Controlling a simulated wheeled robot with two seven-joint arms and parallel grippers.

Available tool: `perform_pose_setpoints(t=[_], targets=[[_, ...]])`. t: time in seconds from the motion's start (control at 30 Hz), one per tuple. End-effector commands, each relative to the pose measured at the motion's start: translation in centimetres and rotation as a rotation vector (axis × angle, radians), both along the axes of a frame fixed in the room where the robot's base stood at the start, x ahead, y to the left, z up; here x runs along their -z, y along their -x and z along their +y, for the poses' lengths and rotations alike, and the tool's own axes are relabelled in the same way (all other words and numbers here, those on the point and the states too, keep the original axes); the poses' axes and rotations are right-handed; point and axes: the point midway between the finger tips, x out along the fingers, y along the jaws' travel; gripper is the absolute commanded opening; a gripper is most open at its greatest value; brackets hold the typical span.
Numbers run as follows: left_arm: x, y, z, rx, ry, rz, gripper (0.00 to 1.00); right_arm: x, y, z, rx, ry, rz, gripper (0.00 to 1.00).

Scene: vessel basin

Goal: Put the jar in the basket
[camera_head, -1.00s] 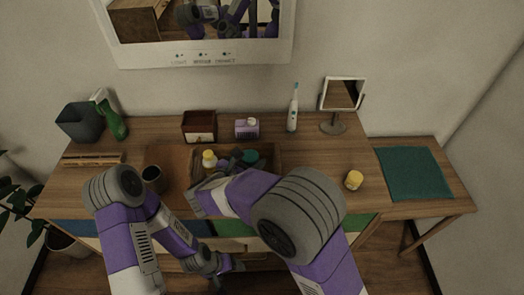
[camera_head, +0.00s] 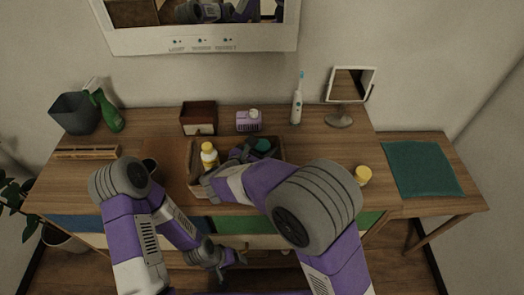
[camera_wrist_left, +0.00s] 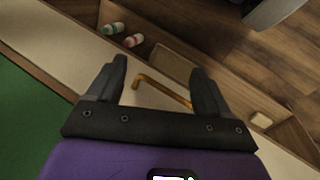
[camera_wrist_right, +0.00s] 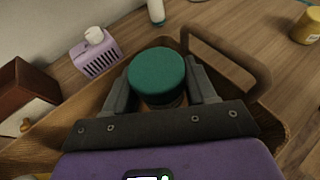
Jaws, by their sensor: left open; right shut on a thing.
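A jar with a teal lid (camera_head: 263,145) is between the fingers of my right gripper (camera_head: 243,153). The right wrist view shows the teal lid (camera_wrist_right: 157,75) close up, with a finger on each side and the jar's lower part mostly hidden. The jar is at the right end of the brown basket (camera_wrist_right: 60,132), within its rim; I cannot tell if it touches the basket floor. My arm hides much of the basket (camera_head: 278,158) in the head view. My left gripper (camera_head: 232,262) is open and empty, low in front of the desk, over an open drawer (camera_wrist_left: 175,65).
A yellow-capped bottle (camera_head: 209,156) stands in the basket's left part. A yellow-lidded jar (camera_head: 363,176) is to the right. A curved handle (camera_wrist_right: 235,60) rises beside the held jar.

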Motion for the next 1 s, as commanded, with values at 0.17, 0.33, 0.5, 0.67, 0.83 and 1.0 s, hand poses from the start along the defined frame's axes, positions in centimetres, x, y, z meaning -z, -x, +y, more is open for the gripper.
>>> perform_pose_setpoints(t=[0.17,0.33,0.5,0.67,0.83,1.0], targets=[[0.3,0.0,0.0,0.0,0.0,0.0,0.79,0.4,0.0,0.0,0.0,0.0,0.0,0.23],[0.6,0.0,0.0,0.0,0.0,0.0,0.79,0.9,0.0,0.0,0.0,0.0,0.0,0.23],[0.7,0.0,0.0,0.0,0.0,0.0,0.79,1.2,0.0,0.0,0.0,0.0,0.0,0.23],[0.7,0.0,0.0,0.0,0.0,0.0,0.79,1.2,0.0,0.0,0.0,0.0,0.0,0.67],[0.7,0.0,0.0,0.0,0.0,0.0,0.79,1.2,0.0,0.0,0.0,0.0,0.0,0.67],[0.2,0.0,0.0,0.0,0.0,0.0,0.79,0.4,0.0,0.0,-0.001,-0.001,-0.001,0.67]])
